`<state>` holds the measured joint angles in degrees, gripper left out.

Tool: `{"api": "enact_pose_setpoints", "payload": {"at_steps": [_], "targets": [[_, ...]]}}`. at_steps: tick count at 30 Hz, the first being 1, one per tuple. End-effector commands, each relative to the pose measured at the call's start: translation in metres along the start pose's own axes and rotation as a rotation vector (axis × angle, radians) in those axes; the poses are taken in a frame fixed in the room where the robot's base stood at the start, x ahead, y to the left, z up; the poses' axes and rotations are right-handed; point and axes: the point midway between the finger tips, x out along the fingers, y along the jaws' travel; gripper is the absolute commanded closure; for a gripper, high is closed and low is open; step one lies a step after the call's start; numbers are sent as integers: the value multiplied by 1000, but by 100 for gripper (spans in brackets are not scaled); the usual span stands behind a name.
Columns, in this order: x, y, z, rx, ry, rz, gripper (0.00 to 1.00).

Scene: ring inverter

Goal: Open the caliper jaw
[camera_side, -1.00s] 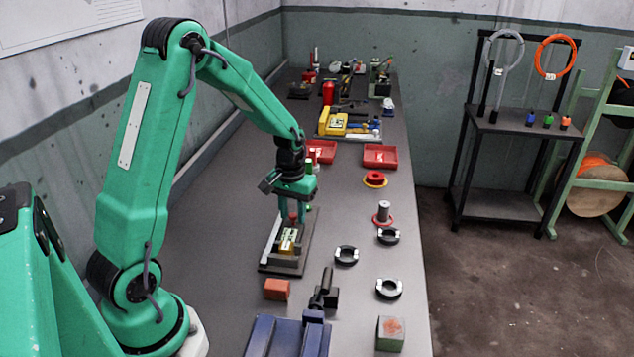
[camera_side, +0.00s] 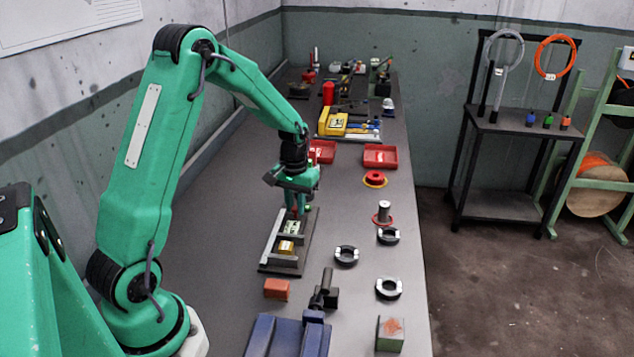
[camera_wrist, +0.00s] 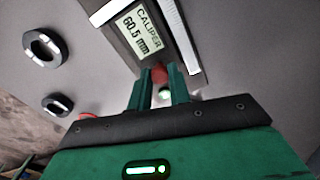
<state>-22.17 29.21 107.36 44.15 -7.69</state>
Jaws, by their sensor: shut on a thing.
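The caliper lies on a dark base plate (camera_side: 278,266) on the bench. Its sliding jaw carries a display (camera_side: 293,227), and a gold block (camera_side: 286,247) sits on the near side of it with a gap between. In the wrist view the display (camera_wrist: 139,31) reads "CALIPER 60.5 mm". My gripper (camera_side: 297,211) is at the far end of the display. In the wrist view my gripper (camera_wrist: 160,80) is shut on a red knob (camera_wrist: 161,71) beside the display. The fingers partly hide the knob.
A red block (camera_side: 277,288) and a blue vise (camera_side: 288,335) stand nearer the camera. Red trays (camera_side: 380,156) lie beyond. The bench left of the caliper is clear.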

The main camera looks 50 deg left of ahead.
Motion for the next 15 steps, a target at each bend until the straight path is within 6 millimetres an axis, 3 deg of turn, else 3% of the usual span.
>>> {"api": "enact_pose_setpoints", "payload": {"at_steps": [2,3,6,15], "targets": [[-2,-2,-7,-6,22,3,100],[-2,-2,-7,-6,23,3,79],[-2,-2,-7,-6,22,3,59],[-1,-1,-4,-4,15,2,59]]}}
